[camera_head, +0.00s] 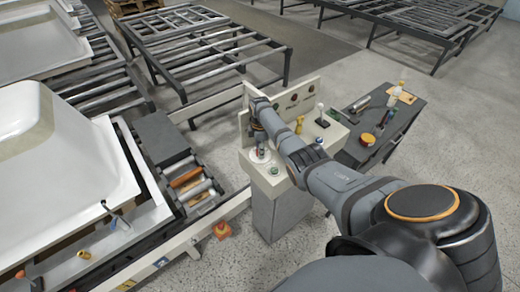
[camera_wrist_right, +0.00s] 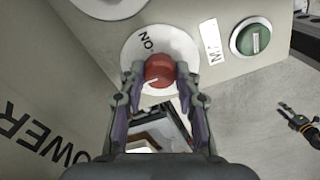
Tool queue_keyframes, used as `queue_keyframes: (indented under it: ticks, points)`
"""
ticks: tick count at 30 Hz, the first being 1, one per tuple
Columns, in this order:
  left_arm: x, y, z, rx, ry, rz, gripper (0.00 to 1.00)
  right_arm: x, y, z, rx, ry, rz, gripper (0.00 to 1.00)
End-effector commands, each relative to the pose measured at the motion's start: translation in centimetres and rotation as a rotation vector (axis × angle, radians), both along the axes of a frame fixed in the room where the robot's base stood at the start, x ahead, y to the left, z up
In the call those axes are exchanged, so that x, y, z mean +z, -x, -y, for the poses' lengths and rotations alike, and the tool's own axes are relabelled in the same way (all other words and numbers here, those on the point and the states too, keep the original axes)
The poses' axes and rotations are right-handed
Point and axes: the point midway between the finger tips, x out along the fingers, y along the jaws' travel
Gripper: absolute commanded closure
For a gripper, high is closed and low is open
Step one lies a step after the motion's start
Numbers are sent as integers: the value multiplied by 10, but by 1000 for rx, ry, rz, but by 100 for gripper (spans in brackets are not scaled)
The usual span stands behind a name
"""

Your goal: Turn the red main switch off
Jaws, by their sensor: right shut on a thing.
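The red main switch (camera_wrist_right: 160,69) is a round knob on a white disc (camera_wrist_right: 183,47) marked ON. A pale mark shows on the knob's lower left edge. My right gripper (camera_wrist_right: 160,80) is shut on the knob, one finger on each side. In the head view my right gripper (camera_head: 260,147) reaches down to the console top from the right; the knob is mostly hidden there.
A green button (camera_wrist_right: 252,38) sits beside the switch on the console (camera_head: 275,183). The console's back panel (camera_head: 293,98) rises behind, with a yellow handle (camera_head: 299,124) and a black-knobbed lever (camera_head: 322,121) nearby. A roller conveyor (camera_head: 190,181) and white tub shell (camera_head: 75,150) stand left.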

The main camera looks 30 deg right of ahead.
Motion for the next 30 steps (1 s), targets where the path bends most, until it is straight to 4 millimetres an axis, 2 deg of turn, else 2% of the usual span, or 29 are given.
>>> queue_keyframes:
  ticks: [16, 17, 21, 22, 30]
  points:
    - [0, 0, 0, 0, 0, 0, 60, 2, -2, 1, 25, 2, 6, 99]
    - [0, 0, 0, 0, 0, 0, 60, 2, -2, 1, 25, 2, 6, 66]
    - [0, 0, 0, 0, 0, 0, 60, 2, -1, 1, 24, 2, 5, 47]
    - [0, 0, 0, 0, 0, 0, 60, 2, -1, 1, 24, 1, 4, 44]
    - [0, 1, -1, 0, -1, -1, 60, 1, -1, 0, 24, 1, 2, 44]
